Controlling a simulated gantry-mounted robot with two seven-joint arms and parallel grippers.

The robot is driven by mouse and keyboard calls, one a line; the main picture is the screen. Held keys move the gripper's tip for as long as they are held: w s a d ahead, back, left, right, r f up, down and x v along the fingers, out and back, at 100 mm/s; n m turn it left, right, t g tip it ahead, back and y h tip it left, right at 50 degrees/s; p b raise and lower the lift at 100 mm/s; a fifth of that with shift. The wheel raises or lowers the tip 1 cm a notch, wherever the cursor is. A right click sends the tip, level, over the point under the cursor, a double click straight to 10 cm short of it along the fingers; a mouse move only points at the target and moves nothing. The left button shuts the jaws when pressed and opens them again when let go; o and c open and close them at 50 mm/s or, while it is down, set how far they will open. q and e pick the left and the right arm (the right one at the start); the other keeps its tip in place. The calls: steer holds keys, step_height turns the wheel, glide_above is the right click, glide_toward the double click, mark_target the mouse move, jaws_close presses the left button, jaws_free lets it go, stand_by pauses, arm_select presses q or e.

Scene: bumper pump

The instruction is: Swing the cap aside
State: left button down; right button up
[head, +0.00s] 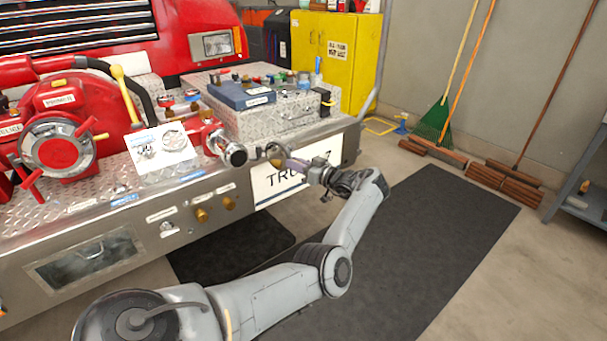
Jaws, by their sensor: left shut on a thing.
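A red outlet pipe (213,140) with a chrome end (234,154) sticks out at the front edge of the truck's bumper. A small dark round piece that looks like the cap (273,151) is just right of the outlet, with a small gap between them in the picture. My left gripper (291,164) reaches in from the right of it, pointing left. It is shut at this round piece's edge, and its fingertips are small and partly unclear here. How the cap joins the outlet is too small to tell. My right gripper is not in view.
A red pump with a round chrome fitting (57,147) stands on the bumper at left, beside a white picture card (160,147). A blue case (240,94) lies on the raised metal deck. A sign (290,184) hangs on the bumper front below my gripper. The dark floor mat (440,235) is clear.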

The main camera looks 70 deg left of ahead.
arm_select(q)
steer(key=shift+s+a+r, duration=0.1)
steer(key=shift+r, duration=0.05)
steer(key=c, duration=1.3)
jaws_free()
steer(key=shift+c, duration=0.2)
steer(key=shift+o, duration=1.2)
steer(key=shift+a, duration=0.15)
steer(key=shift+w+d, duration=0.2)
steer(key=shift+d, duration=0.1)
steer(key=v, duration=1)
